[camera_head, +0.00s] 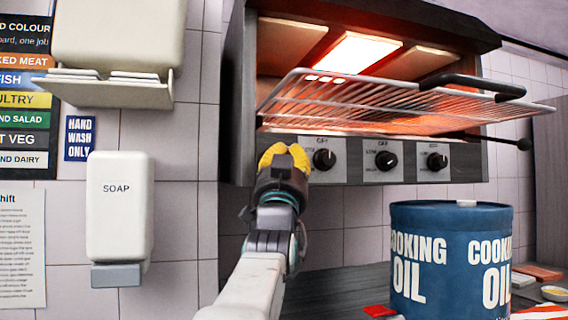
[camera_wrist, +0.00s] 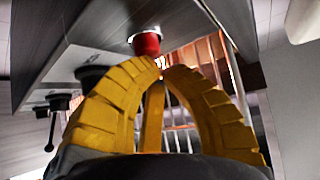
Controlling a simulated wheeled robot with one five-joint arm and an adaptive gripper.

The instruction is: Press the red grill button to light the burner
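The red grill button (camera_wrist: 147,44) sits in a pale metal collar on the grill's front panel in the wrist view. My gripper (camera_wrist: 163,65) has its yellow fingers drawn together at the tips, with nothing between them. The tips are right at the button, overlapping its lower edge; I cannot tell whether they touch it. In the head view my gripper (camera_head: 283,152) is at the left end of the control panel and hides the button. The grill (camera_head: 350,165) has a bright glowing burner (camera_head: 355,50) in the middle of its top; the panels on either side are dimmer.
Several black knobs (camera_head: 386,160) line the panel right of my gripper. A wire rack (camera_head: 385,100) with a black handle juts out above. A blue cooking oil drum (camera_head: 420,255) stands on the counter at lower right. A soap dispenser (camera_head: 120,215) hangs at left.

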